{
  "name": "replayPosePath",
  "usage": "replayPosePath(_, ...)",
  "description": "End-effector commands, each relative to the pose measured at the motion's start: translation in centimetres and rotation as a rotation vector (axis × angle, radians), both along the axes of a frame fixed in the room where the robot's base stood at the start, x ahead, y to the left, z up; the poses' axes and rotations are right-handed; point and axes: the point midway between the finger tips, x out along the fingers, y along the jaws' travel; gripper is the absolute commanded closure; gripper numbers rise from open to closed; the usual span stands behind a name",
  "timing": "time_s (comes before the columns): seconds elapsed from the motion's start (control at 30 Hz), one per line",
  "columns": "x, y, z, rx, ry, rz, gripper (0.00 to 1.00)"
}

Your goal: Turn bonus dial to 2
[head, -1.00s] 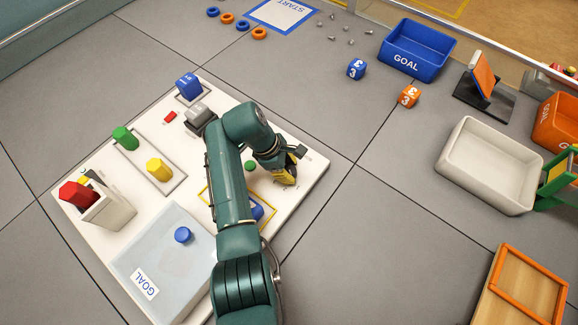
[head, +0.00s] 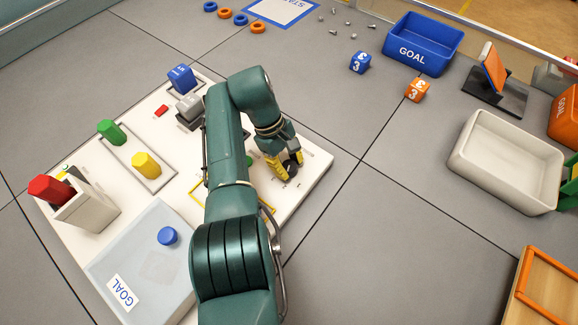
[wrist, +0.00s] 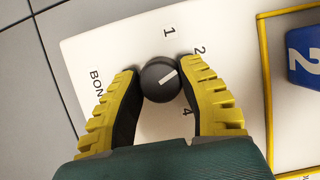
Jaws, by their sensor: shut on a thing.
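The bonus dial (wrist: 160,82) is a round dark grey knob with a white pointer line. It sits on a white board, with the numbers 1, 2 and 4 showing around it in the wrist view. Its pointer line slants up and right, roughly toward the 2 (wrist: 199,50). My gripper (wrist: 161,90) has black-padded yellow fingers shut on the dial, one on each side. The right finger covers the area between the 2 and the 4. In the head view my gripper (head: 283,168) is low at the board's right part, with the dial partly hidden.
On the white board (head: 312,178) stand yellow (head: 146,165) and green (head: 111,132) pegs, a blue block (head: 182,79) and a grey block. A blue numbered piece (wrist: 304,55) lies in a yellow outline beside the dial.

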Motion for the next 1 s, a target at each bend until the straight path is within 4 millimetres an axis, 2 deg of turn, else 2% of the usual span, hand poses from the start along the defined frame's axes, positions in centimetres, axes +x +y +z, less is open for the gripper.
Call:
replayPosePath(0.03,-0.2,0.0,-0.6,0.003,0.007,-0.002,0.97)
replayPosePath(0.37,-0.2,0.0,-0.6,0.002,0.006,-0.003,0.96)
replayPosePath(0.4,-0.2,0.0,-0.6,0.002,0.006,-0.003,0.53)
replayPosePath(0.5,-0.2,0.0,-0.5,0.002,0.006,-0.002,0.33)
replayPosePath(0.53,-0.1,0.0,-0.5,0.001,0.005,-0.002,0.3)
replayPosePath(0.83,0.0,0.0,0.0,0.001,0.001,-0.003,0.3)
replayPosePath(1.0,0.0,0.0,2.7,0.002,-0.003,-0.003,0.3)
